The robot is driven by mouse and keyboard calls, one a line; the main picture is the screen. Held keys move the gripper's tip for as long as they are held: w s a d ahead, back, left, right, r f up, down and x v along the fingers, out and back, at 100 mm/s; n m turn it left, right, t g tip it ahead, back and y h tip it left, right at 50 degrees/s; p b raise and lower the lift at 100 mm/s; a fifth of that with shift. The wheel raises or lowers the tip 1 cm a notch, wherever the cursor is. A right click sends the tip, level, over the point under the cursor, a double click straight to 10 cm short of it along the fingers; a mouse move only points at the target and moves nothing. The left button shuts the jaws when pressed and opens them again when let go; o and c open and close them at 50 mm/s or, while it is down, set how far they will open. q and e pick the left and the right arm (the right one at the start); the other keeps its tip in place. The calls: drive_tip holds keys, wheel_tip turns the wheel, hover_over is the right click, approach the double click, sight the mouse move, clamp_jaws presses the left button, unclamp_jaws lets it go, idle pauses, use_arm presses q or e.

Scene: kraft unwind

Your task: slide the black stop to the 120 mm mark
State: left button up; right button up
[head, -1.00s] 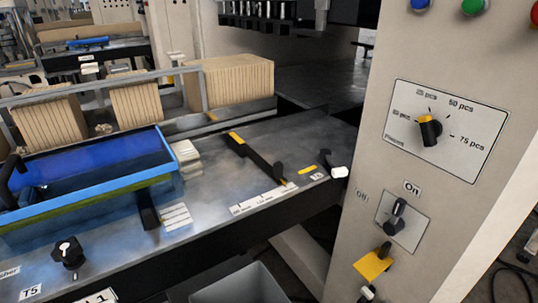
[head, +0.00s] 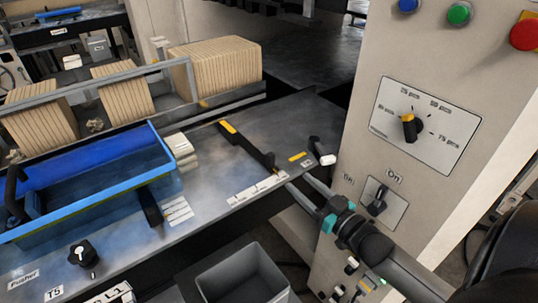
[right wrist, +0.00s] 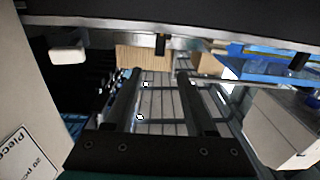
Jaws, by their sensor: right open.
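The black stop (head: 247,146) is a dark bar with a yellow end lying across the grey metal table. Its near end is close to a white marked strip (head: 257,188) on the table's front edge; the marks are too small to read. My right gripper (head: 298,182) is in front of that edge, to the right of the strip, open and empty. In the right wrist view its two fingers (right wrist: 159,72) are apart, below the table edge. A small black tab (right wrist: 161,45) shows ahead between them; I cannot tell if it is part of the stop. My left gripper is not in view.
A white-tipped black lever (head: 327,160) stands at the table's right end. The control cabinet with its dial (head: 409,127) and switch (head: 377,201) is close to my right arm. A blue tray (head: 90,205) sits at left. A grey bin (head: 240,280) is below the table.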

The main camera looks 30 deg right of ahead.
sight(272, 159)
drive_tip(key=w, duration=0.9)
drive_tip(key=w+a, duration=0.1)
drive_tip(key=w, duration=0.3)
drive_tip(key=shift+w, duration=0.2)
clamp_jaws()
drive_tip(key=shift+a, duration=0.1)
idle(1.1)
